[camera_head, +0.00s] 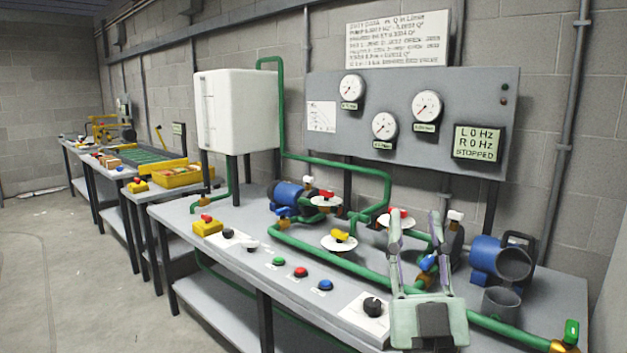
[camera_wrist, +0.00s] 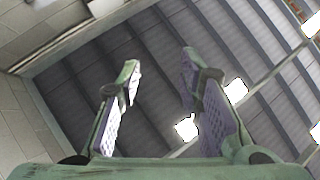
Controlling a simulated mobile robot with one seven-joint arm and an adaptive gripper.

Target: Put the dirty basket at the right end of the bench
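The bench (camera_head: 225,260) has a grey top, and its right end (camera_head: 570,300) is in the head view. A grey open cup-like piece (camera_head: 501,303) stands near that end, in front of a blue round housing (camera_head: 488,258) with an open dark mouth. It may be the basket; I cannot tell whether it is dirty, and its inside is barely seen. My gripper (camera_head: 415,222) points upward in front of the bench, left of the cup. Its fingers are apart and empty, as the wrist view (camera_wrist: 160,75) also shows against the ceiling.
Green pipes (camera_head: 335,262) with red, yellow and blue valves run along the bench. A control knob (camera_head: 372,306) and several buttons line the front edge. A gauge panel (camera_head: 410,120) and a white tank (camera_head: 236,112) stand behind. Floor at the left is clear.

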